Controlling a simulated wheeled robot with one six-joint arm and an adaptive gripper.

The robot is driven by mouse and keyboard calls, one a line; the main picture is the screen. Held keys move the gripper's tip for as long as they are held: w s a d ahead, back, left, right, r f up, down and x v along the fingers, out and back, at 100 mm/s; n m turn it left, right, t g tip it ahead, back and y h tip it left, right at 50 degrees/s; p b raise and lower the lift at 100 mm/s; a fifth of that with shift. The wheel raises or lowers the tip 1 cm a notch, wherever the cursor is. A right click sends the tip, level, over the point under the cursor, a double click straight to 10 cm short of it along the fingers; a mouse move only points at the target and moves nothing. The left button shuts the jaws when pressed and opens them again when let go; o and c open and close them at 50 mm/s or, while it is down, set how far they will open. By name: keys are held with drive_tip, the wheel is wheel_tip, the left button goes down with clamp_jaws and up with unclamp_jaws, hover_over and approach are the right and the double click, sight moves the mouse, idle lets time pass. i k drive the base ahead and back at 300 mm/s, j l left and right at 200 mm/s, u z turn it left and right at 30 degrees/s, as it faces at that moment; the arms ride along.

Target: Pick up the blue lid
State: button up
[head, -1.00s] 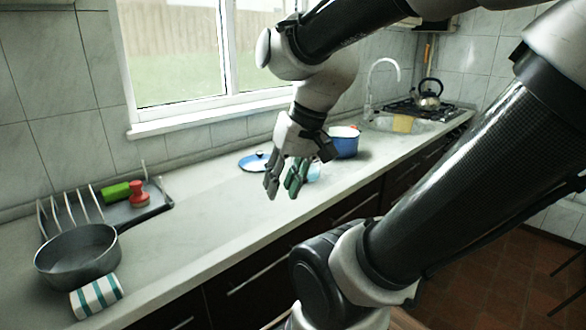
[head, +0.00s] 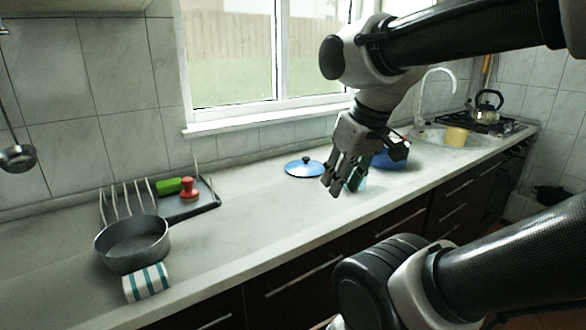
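The blue lid (head: 296,170) lies on the worktop near the wall below the window. Its dark knob faces up and nothing covers it. My gripper (head: 344,188) is above the worktop, to the right of the lid in the picture and apart from it. Its fingers point down, with a gap between them and nothing seen in it. A blue pot (head: 391,160) stands behind and to the right of my gripper, which partly hides it.
A grey pan (head: 132,246), a striped cloth (head: 146,282) and a dark rack (head: 205,198) with a green item (head: 170,186) and a red item (head: 189,190) are at left. A small light-blue item (head: 362,184) is partly hidden by my gripper. The worktop (head: 255,215) left of my gripper is clear.

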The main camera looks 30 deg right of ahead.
sight(305, 167)
drive_tip(key=z, duration=1.4)
drive_tip(key=i+l+u, duration=0.1)
drive_tip(key=u, duration=0.3)
drive_tip(key=l+u, duration=0.1)
drive_tip(key=u, duration=0.3)
drive_tip(key=i+l+u, duration=0.1)
drive_tip(key=u, duration=0.3)
drive_tip(key=l+u, duration=0.25)
drive_tip(key=u, duration=0.15)
drive_tip(key=k+l+u, duration=0.1)
drive_tip(key=l+u, duration=0.4)
drive_tip(key=l, duration=1.4)
